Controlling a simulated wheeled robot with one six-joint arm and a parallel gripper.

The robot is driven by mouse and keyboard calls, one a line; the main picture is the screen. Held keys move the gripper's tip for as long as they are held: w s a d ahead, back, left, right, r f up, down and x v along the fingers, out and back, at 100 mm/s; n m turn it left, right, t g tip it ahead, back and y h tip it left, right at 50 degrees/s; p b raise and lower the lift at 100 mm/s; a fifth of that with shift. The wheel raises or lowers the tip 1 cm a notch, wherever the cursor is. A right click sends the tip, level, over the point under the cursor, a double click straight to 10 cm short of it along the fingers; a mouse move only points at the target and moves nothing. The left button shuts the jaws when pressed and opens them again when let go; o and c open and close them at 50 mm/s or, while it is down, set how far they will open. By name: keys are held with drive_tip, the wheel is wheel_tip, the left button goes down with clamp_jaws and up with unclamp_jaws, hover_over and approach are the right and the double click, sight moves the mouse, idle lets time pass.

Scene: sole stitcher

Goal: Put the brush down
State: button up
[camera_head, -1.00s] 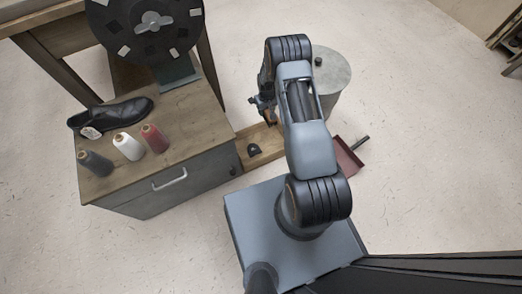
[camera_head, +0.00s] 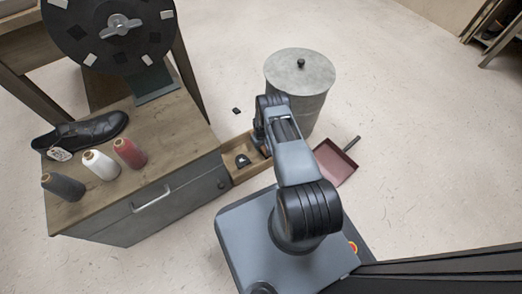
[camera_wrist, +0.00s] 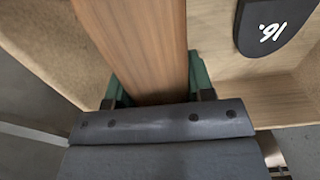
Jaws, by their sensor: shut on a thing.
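My gripper (camera_wrist: 155,88) is shut on the brush (camera_wrist: 140,40); in the wrist view a brown wooden length of it lies between the green finger pads. Its bristles cannot be seen. The wrist view shows the gripper over the open wooden drawer (camera_wrist: 225,65), next to a black heel-shaped piece (camera_wrist: 268,22) with a white number. In the head view the drawer (camera_head: 247,172) sticks out from the cabinet, and my arm hides the brush and most of the gripper. I cannot tell whether the brush touches the drawer floor.
A grey lidded bin (camera_head: 312,95) stands behind my arm. A red dustpan (camera_head: 335,165) lies on the floor to the right. The cabinet (camera_head: 150,200) carries a black shoe (camera_head: 85,130) and thread spools (camera_head: 100,165). A small black piece (camera_head: 236,110) lies on the floor.

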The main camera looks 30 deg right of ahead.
drive_tip(key=shift+f+b, duration=0.9)
drive_tip(key=shift+f, duration=0.9)
drive_tip(key=shift+f, duration=0.1)
drive_tip(key=shift+f, duration=0.15)
drive_tip(key=o, duration=1.1)
drive_tip(key=shift+c, duration=0.2)
